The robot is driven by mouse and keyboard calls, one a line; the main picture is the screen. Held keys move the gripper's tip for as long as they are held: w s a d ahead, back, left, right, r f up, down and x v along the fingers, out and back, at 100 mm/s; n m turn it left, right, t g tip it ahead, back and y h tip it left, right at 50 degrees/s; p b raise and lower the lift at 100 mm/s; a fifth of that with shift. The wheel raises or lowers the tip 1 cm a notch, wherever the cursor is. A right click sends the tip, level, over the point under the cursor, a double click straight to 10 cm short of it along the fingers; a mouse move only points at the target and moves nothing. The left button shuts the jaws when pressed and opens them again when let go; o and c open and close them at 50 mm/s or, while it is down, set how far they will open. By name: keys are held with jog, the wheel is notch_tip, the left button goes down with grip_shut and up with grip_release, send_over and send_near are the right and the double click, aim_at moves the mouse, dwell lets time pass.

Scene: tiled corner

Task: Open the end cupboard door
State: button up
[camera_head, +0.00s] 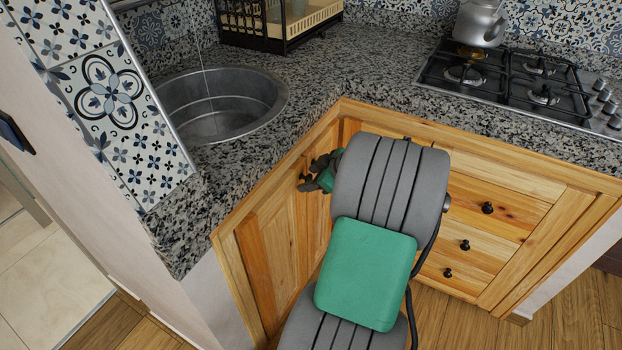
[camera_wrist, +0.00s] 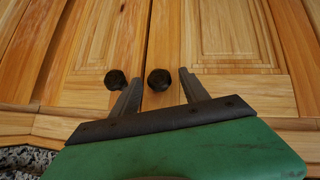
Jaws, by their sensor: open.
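Two wooden cupboard doors meet at a seam in the wrist view: a left door (camera_wrist: 95,45) and a right door (camera_wrist: 222,35). Both look shut. Each has a dark round knob near the seam, a left knob (camera_wrist: 115,80) and a right knob (camera_wrist: 158,79). My gripper (camera_wrist: 160,88) is open, its fingers on either side of the right knob; I cannot tell whether they touch it. In the head view, my gripper (camera_head: 322,172) is at the cupboard front under the sink, with the end door panel (camera_head: 270,255) at left. My arm hides much of this front.
The granite worktop (camera_head: 330,80) overhangs the cupboards, with a round sink (camera_head: 220,105) set in it. A drawer front (camera_head: 485,205) with black knobs is right of my arm. A hob (camera_head: 520,85) and kettle (camera_head: 481,22) are at upper right. A tiled wall end (camera_head: 115,100) stands left.

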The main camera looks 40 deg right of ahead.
jog(key=shift+c, duration=0.5)
grip_shut()
dwell(0.8)
